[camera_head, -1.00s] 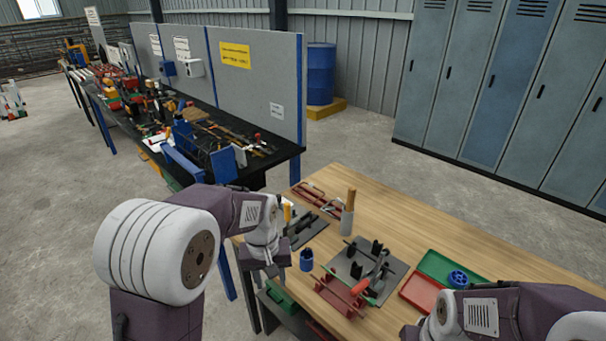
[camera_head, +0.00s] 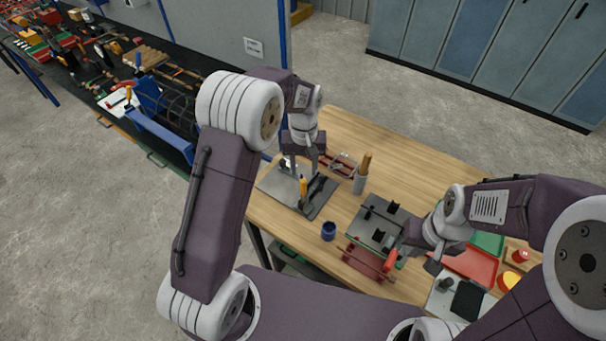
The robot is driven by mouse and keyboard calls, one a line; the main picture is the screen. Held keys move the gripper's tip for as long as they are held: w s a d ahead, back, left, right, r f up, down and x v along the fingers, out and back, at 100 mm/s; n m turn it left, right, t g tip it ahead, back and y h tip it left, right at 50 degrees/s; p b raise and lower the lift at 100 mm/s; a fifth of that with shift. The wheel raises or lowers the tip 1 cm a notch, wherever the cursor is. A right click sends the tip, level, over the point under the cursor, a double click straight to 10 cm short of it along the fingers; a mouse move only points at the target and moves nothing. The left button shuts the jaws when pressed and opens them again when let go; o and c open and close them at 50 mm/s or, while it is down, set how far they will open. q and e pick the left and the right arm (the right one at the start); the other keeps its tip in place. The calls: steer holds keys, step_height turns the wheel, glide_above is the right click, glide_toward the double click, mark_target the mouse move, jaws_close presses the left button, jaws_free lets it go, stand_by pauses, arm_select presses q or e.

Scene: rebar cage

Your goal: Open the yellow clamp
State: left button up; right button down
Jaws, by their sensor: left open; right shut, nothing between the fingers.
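The yellow clamp (camera_head: 303,187) shows as an upright yellow handle beside dark parts on a grey plate (camera_head: 312,207) at the table's left side. Whether the clamp is open or closed is too small to tell. My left gripper (camera_head: 301,170) is open, pointing down over the plate, just behind and above the yellow handle. I cannot tell whether it touches the clamp. My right gripper (camera_head: 407,246) is shut and empty beside a red-handled clamp (camera_head: 390,261); touching or apart is unclear.
A second grey plate (camera_head: 370,226) with black blocks lies mid-table, with a red rack (camera_head: 366,262) in front. A blue cup (camera_head: 328,231) and a holder with wooden handles (camera_head: 360,181) stand between the plates. A red tray (camera_head: 474,264) lies right. The table's back is clear.

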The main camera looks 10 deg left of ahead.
mark_target(303, 180)
arm_select(q)
steer(key=f, duration=0.1)
steer(key=f+p, duration=0.1)
steer(key=f, duration=0.2)
steer(key=shift+w+a+f, duration=0.2)
steer(key=shift+w+a, duration=0.05)
steer(key=shift+a, duration=0.15)
steer(key=f, duration=0.1)
steer(key=f+p, duration=0.1)
steer(key=f, duration=0.2)
steer(key=shift+s+d+f, duration=0.2)
steer(key=shift+d, duration=0.2)
steer(key=shift+w+a+f, duration=0.15)
steer(key=shift+a, duration=0.05)
steer(key=shift+c, duration=0.2)
jaws_close()
arm_select(e)
steer(key=r, duration=0.2)
steer(key=shift+w+a+r, duration=0.2)
steer(key=shift+r, duration=0.1)
